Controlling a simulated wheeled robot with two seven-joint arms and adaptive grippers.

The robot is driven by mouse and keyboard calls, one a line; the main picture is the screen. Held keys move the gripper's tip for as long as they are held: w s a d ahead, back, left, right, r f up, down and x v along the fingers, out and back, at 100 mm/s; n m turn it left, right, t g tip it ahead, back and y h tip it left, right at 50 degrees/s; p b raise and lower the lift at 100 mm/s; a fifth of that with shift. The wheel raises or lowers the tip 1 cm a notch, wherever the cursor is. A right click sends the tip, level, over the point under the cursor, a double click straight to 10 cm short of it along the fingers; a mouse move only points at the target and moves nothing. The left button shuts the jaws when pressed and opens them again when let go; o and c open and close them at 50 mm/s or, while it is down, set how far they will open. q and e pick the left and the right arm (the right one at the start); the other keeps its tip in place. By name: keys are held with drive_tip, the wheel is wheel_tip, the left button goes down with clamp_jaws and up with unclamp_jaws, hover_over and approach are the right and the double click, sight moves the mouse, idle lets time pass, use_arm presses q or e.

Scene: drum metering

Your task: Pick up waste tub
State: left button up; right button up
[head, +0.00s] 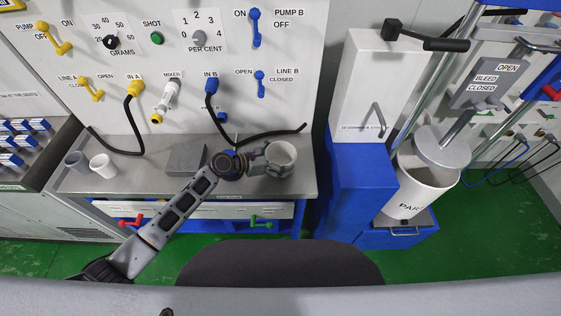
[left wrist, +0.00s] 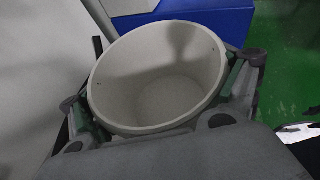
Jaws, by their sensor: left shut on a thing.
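The waste tub (head: 281,156) is a round, open-topped, off-white tub at the right end of the grey bench, below the panel. My left gripper (head: 268,160) reaches it from the left and is shut on it. In the left wrist view the tub (left wrist: 158,85) fills the middle, its inside looks empty, and the fingers of my left gripper (left wrist: 165,95) press on its two sides. I cannot tell whether the tub's base touches the bench. My right gripper is not in view.
The bench (head: 130,178) also bears a white cup (head: 103,166), a grey cup (head: 76,161) and a grey block (head: 185,159). A black hose (head: 275,137) runs behind the tub. A blue cabinet (head: 357,185) stands to the right, with a large white drum (head: 420,185) beyond it.

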use_arm(q)
wheel_tip(320, 180, up, 8)
drive_tip(key=shift+f+p, duration=0.25)
drive_tip(key=shift+p, duration=0.2)
idle(0.6)
